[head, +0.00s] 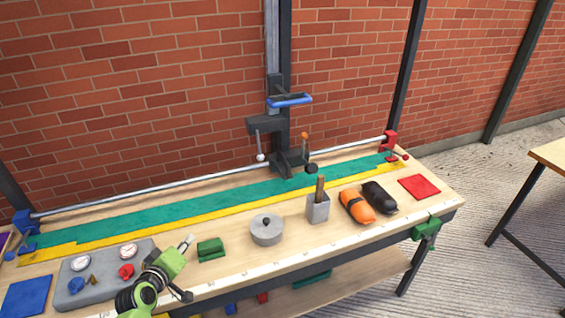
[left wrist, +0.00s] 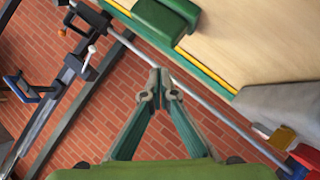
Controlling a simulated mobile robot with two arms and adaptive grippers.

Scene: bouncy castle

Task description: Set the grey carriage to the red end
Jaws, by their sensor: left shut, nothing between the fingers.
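The grey carriage (head: 287,160) sits on a long silver rail (head: 200,181), right of the rail's middle, in front of a dark upright post. It has a blue handle (head: 290,100), a white-knobbed lever and an orange-tipped lever. The carriage (left wrist: 85,68) also shows at upper left in the left wrist view. The red end (head: 390,140) is a red block at the rail's right; a blue end (head: 24,222) is at its left. My left gripper (head: 189,239) is shut and empty above the bench's front left, well apart from the carriage. My right gripper is not in view.
On the bench are a grey gauge panel (head: 100,275), green block (head: 211,249), round grey pot (head: 267,231), grey holder (head: 317,209), and orange (head: 356,207) and black (head: 380,197) rolls. A green strip (head: 200,203) lies clear along the rail. A brick wall stands behind.

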